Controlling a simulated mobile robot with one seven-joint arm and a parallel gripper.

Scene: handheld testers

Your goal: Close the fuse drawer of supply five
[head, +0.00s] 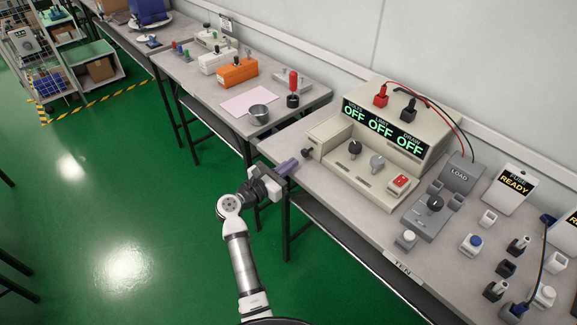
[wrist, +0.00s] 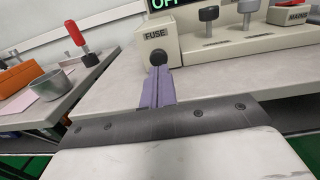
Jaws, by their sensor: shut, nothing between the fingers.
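The beige power supply (head: 385,135) stands on the right-hand bench, its three displays reading OFF. A beige block labelled FUSE (wrist: 153,36) stands out at its left end, with a round black knob (wrist: 158,57) on its face. The knob (head: 307,153) also shows in the head view. How far the drawer is pulled out is hard to tell. My gripper (head: 290,164) is shut and empty, just left of the knob near the bench edge. In the wrist view its purple fingertips (wrist: 158,72) overlap the knob's lower edge; contact is unclear. No number five is visible.
A load box (head: 460,177), a grey switch unit (head: 430,212) and several small testers stand to the right. On the left bench are an orange tester (head: 237,73), a metal cup (head: 258,115) and a red-handled tool (head: 293,85). A gap separates the benches.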

